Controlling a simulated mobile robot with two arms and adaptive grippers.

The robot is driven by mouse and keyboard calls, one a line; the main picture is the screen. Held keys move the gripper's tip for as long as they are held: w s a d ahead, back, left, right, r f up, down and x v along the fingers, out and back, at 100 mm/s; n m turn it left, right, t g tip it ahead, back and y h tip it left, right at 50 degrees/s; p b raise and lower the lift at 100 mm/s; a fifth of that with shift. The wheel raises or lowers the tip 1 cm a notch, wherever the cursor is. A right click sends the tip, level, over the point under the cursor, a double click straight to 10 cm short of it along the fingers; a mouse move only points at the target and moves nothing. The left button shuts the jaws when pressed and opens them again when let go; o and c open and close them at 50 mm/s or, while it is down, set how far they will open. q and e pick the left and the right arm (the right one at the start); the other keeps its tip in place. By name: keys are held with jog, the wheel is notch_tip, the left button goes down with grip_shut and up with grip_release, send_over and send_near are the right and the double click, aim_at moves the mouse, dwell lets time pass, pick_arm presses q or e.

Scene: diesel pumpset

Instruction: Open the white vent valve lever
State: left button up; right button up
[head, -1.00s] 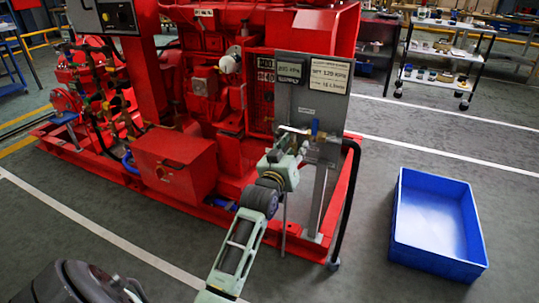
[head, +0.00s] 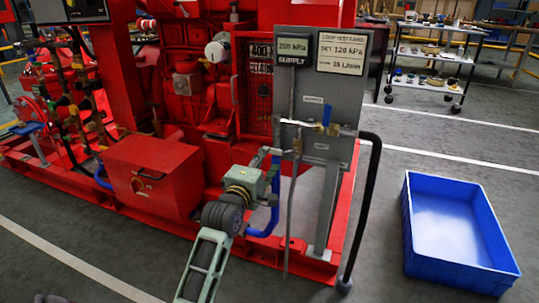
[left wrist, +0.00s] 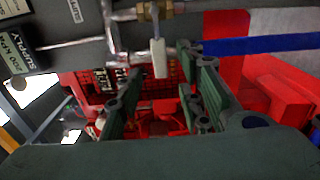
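The white vent valve lever (left wrist: 159,58) hangs from a brass valve body (left wrist: 155,10) in the left wrist view. In the head view it is too small to make out clearly. My left gripper (head: 272,155) is at the lower left edge of the grey panel (head: 345,95). In the left wrist view its two green fingers (left wrist: 162,85) are spread apart. The white lever shows in the gap between them, near the tips; I cannot tell any contact. My right gripper is not in view.
The red pumpset (head: 190,80) with a red box (head: 150,175) stands left of and behind the panel. A black hose (head: 368,210) runs down the panel's right side. A blue bin (head: 460,265) sits on open floor at right. A shelf cart (head: 430,55) stands behind.

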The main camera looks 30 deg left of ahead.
aim_at(271, 152)
pick_arm(q)
jog(key=b+x, duration=0.1)
jog(key=x, duration=0.4)
jog(key=shift+w+f+b, duration=0.1)
jog(key=shift+w+b, duration=0.1)
jog(key=shift+b, duration=0.2)
jog(key=shift+w+a, duration=0.15)
jog(key=shift+w, duration=0.3)
jog(key=shift+c, duration=0.2)
grip_shut()
